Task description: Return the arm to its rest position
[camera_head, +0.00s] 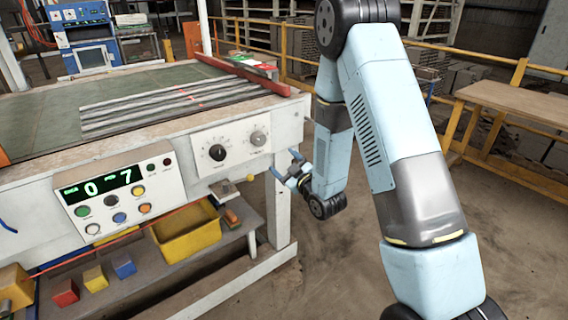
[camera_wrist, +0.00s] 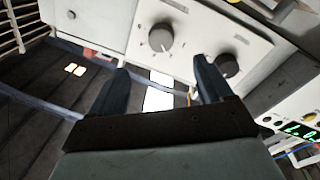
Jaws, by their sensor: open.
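My light blue arm bends down on the right side of the head view. My gripper (camera_head: 290,170) is at the right front corner of the workbench (camera_head: 232,140), just below the dial panel. The wrist view shows my gripper (camera_wrist: 160,72) with its two dark fingers spread apart and nothing between them. Beyond the fingertips are a grey dial (camera_wrist: 160,37) and a black dial (camera_wrist: 228,66) on the white panel. The gap between fingers and panel is hard to judge.
A control box (camera_head: 117,196) with a green display is on the bench front. A yellow bin (camera_head: 188,232) and small coloured blocks (camera_head: 95,278) sit on the lower shelf. A yellow railing (camera_head: 515,75) and a wooden table (camera_head: 520,100) stand at right. Floor in front is clear.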

